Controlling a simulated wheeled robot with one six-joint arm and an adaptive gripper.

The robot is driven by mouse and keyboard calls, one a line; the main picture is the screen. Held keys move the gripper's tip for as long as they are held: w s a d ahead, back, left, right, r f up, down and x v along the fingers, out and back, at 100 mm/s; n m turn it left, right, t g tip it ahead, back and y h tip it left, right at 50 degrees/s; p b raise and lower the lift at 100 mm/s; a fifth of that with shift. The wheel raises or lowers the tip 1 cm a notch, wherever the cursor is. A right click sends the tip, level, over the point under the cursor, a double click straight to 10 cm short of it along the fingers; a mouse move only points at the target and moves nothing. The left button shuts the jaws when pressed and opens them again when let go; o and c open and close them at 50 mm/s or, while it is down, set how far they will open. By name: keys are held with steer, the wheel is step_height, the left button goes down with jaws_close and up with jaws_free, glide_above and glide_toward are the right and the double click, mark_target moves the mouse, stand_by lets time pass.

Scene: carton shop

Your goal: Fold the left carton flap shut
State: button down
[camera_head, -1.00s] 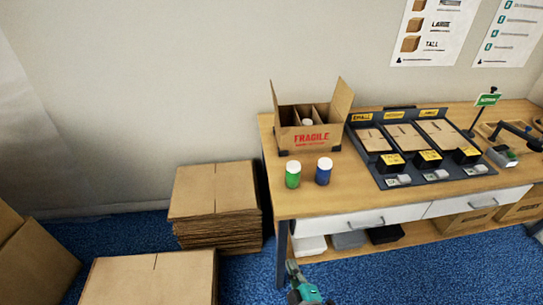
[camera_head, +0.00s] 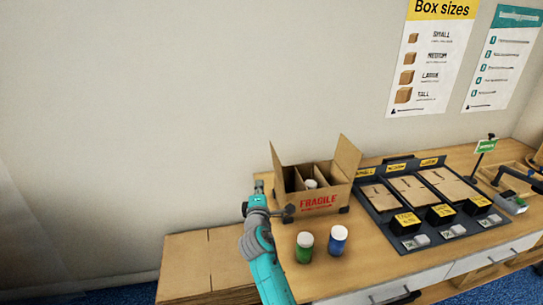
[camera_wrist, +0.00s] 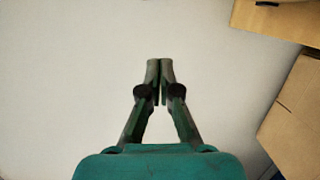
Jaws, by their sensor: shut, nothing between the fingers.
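The open carton (camera_head: 318,203), marked FRAGILE in red, stands on the workbench with dividers and a white-capped bottle inside. Its left flap (camera_head: 277,168) stands up and leans outward slightly. Its right flap (camera_head: 347,158) also stands up. My gripper (camera_head: 258,186) is just left of the left flap in the head view; I cannot tell whether they touch. In the wrist view my gripper (camera_wrist: 160,64) is shut and empty, its fingertips together against the pale wall. The carton cannot be made out clearly in the wrist view.
A green bottle (camera_head: 304,248) and a blue bottle (camera_head: 338,240) stand in front of the carton. A dark rack (camera_head: 378,211) of flat cartons is to its right. Stacked cardboard (camera_head: 185,265) lies left of the bench (camera_head: 377,255). The wall is behind.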

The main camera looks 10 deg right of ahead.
mark_target(277, 166)
steer(key=w+d+r, duration=0.3)
steer(key=w+d, duration=0.3)
steer(key=w, duration=0.5)
steer(key=shift+w+d, duration=0.15)
steer(key=shift+w, duration=0.15)
steer(key=shift+d, duration=0.1)
stand_by(0.3)
